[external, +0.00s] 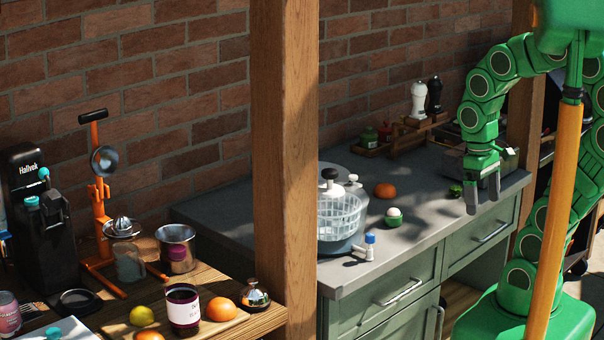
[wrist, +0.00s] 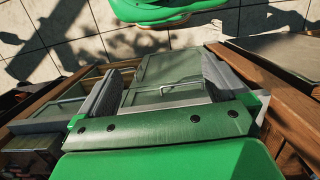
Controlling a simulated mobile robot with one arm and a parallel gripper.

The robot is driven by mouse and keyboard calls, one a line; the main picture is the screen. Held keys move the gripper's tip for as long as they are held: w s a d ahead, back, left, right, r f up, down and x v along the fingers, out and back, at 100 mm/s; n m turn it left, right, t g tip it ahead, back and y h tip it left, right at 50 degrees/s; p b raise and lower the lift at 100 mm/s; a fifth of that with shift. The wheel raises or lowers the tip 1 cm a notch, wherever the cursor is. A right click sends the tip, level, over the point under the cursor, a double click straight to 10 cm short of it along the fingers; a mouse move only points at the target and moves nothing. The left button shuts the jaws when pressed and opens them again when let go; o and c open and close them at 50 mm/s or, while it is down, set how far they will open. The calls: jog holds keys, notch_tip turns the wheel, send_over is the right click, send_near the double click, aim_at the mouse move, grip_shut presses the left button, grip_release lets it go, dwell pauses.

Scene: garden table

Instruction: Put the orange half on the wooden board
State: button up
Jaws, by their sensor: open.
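My gripper (external: 483,200) is open and empty, pointing down above the right end of the grey counter; both fingers also show in the wrist view (wrist: 160,68), apart with nothing between them. An orange fruit piece (external: 385,190) lies on the counter to the left of my gripper, apart from it. It looks low and rounded, but I cannot tell if it is a half. A round orange (external: 222,309) and part of another (external: 150,336) are on the wooden surface at lower left.
A salad spinner (external: 342,215), a green-and-white round item (external: 393,215) and a blue-topped bottle (external: 369,246) stand on the counter. A wooden rack (external: 405,138) is at the back. A wooden post (external: 284,170) hides part of the scene.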

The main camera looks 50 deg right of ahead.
jog(key=shift+w+r, duration=0.1)
jog(key=t, duration=0.2)
send_over(385, 184)
jog(key=f, duration=0.5)
jog(key=a+f, duration=0.1)
jog(key=f, duration=0.2)
jog(key=shift+s, duration=0.35)
jog(key=shift+w+d+f, duration=0.2)
jog(key=shift+w+d, duration=0.1)
jog(key=shift+d, duration=0.1)
jog(key=shift+s+f, duration=0.1)
jog(key=shift+f, duration=3.8)
jog(key=shift+c, duration=0.5)
